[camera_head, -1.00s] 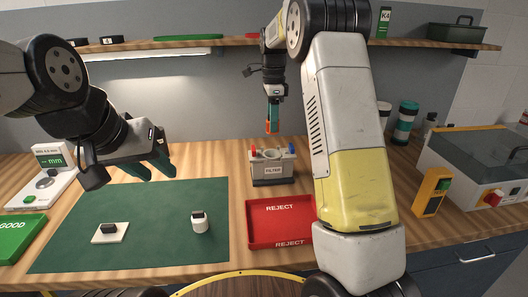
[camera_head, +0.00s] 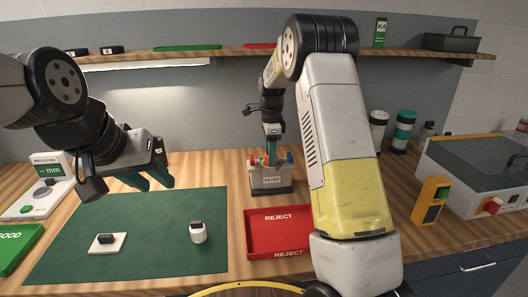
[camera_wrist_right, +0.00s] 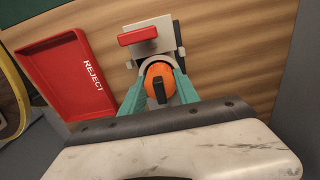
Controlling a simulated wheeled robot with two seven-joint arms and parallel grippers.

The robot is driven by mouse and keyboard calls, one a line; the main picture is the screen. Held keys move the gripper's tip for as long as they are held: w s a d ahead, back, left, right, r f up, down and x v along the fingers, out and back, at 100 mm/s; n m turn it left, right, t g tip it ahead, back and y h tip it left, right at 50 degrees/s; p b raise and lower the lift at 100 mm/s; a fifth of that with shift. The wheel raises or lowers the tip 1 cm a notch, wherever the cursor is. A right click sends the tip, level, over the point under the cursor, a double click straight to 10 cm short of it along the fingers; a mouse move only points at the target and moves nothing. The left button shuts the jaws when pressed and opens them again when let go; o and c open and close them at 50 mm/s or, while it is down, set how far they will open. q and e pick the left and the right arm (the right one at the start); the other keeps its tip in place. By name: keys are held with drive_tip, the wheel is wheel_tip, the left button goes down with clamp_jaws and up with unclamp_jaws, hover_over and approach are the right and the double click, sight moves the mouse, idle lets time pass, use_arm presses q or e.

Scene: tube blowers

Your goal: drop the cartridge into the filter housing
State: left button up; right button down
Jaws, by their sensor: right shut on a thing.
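The filter housing (camera_head: 271,181), a grey block labelled FILTER, stands on the wooden bench behind the red tray. My right gripper (camera_head: 271,158) points down over its top, its fingertips at the opening. In the right wrist view it is shut on the orange cartridge (camera_wrist_right: 158,75), which has a black grip on top, between the teal fingers. The cartridge is at the housing (camera_wrist_right: 146,48); how deep it sits I cannot tell. In the head view the cartridge is hidden. My left gripper (camera_head: 148,178) hangs empty above the green mat, fingers apart.
The red REJECT tray (camera_head: 250,246) lies just in front of the housing. The green mat (camera_head: 130,250) holds a white plate (camera_head: 107,243) and a small white cup (camera_head: 198,233). A gauge (camera_head: 47,190) stands at left, a yellow control box (camera_head: 431,200) and lidded machine at right.

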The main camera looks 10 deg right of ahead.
drive_tip(key=shift+s+f, duration=0.1)
drive_tip(key=shift+f, duration=0.45)
